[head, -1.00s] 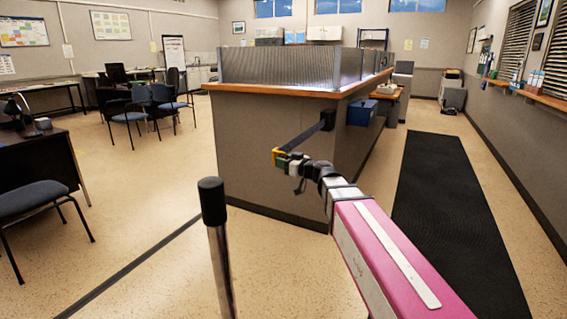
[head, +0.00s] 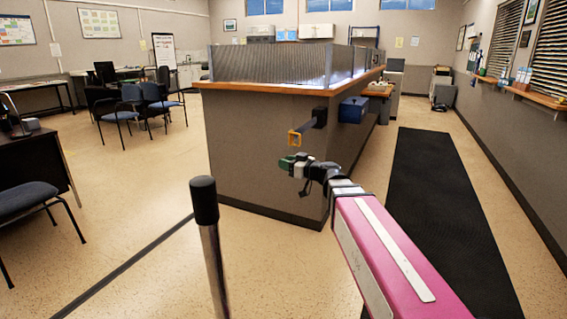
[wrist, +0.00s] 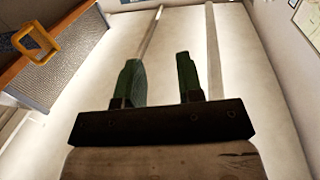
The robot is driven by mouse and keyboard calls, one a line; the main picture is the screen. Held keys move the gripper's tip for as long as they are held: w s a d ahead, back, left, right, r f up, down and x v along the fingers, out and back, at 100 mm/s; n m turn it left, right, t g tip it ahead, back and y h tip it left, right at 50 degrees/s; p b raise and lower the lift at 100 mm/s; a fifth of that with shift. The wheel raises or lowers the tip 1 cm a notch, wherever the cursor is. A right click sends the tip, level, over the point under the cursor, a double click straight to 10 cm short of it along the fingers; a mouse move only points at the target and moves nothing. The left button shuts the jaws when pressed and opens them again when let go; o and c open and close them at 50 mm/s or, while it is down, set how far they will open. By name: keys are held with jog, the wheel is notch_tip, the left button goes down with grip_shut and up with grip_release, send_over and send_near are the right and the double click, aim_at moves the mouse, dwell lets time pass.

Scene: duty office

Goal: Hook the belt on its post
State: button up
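The belt (head: 309,127) is a short dark strap coming out of a black wall unit (head: 320,112) on the end of the grey counter. Its yellow end clip (head: 294,138) hangs free in the air, and also shows at the upper left of the wrist view (wrist: 38,40). The post (head: 205,203), a silver pole with a black top, stands in front and to the left. My gripper (head: 288,162) is just below the clip in the head view, apart from it. In the wrist view my green fingers (wrist: 159,78) are spread with nothing between them.
The grey counter (head: 258,150) with its wooden top and ribbed screen (head: 270,63) stands ahead. A blue box (head: 353,109) is on its side. A black mat (head: 433,200) lies right. Chairs (head: 25,200) and desks are left.

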jog(key=v, duration=0.7)
dwell(0.6)
dwell(0.4)
